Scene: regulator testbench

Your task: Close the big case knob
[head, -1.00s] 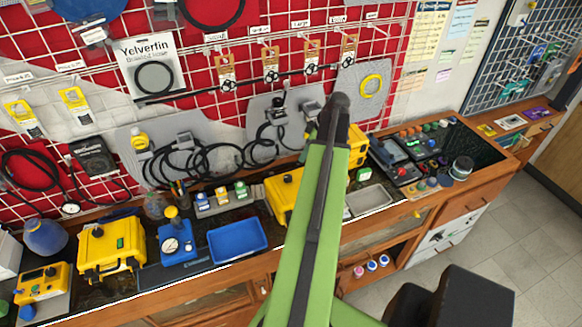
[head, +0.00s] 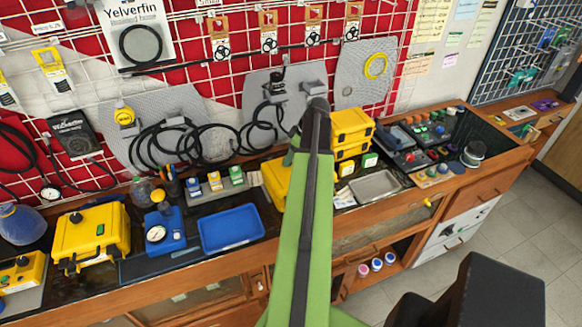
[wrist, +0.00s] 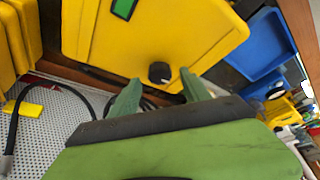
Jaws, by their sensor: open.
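The big yellow case (wrist: 150,40) fills the upper middle of the wrist view. It has a green label (wrist: 125,18) on its face and a round black knob (wrist: 159,73) near its lower edge. In the head view the case (head: 275,180) is partly hidden behind my arm, and its knob cannot be seen. My gripper (wrist: 160,94) is open and empty, its two green fingertips apart below the knob, one to each side. The knob appears between and beyond the fingertips, with no contact visible.
A blue tray (head: 232,231) lies left of the case. Stacked yellow cases (head: 351,128) and a metal tray (head: 376,187) stand to its right. Black cables (head: 190,140) hang on the panel behind. Another yellow case (head: 93,238) and a blue gauge unit (head: 165,232) are farther left.

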